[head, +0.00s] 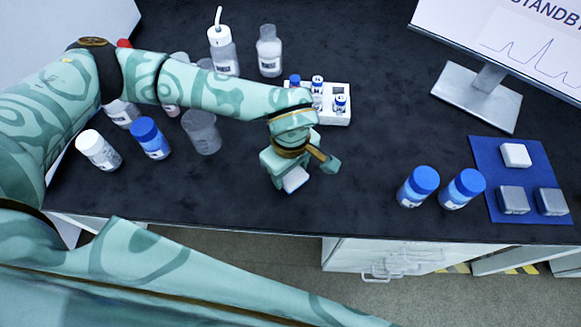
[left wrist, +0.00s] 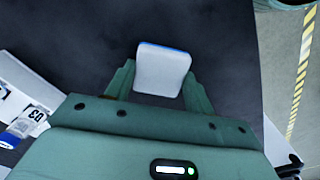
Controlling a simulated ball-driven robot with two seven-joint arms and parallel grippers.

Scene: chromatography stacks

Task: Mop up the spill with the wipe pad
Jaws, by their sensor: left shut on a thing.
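My left gripper (head: 292,180) is over the dark bench, right of the middle bottles, and is shut on the wipe pad (head: 295,181). The pad is a small white block with a blue edge. In the left wrist view the pad (left wrist: 163,70) sits between the two fingers of my left gripper (left wrist: 160,85), with dark bench top behind it. I cannot tell whether the pad touches the bench. I cannot make out a spill on the dark surface in either view. My right gripper is not in view.
A white vial rack (head: 335,108) stands just behind the gripper. Several bottles and a beaker (head: 202,132) stand to the left. Two blue-capped bottles (head: 418,186) and a blue mat (head: 490,180) with blocks are at right. A monitor stand (head: 478,97) is behind. The bench's front edge is close.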

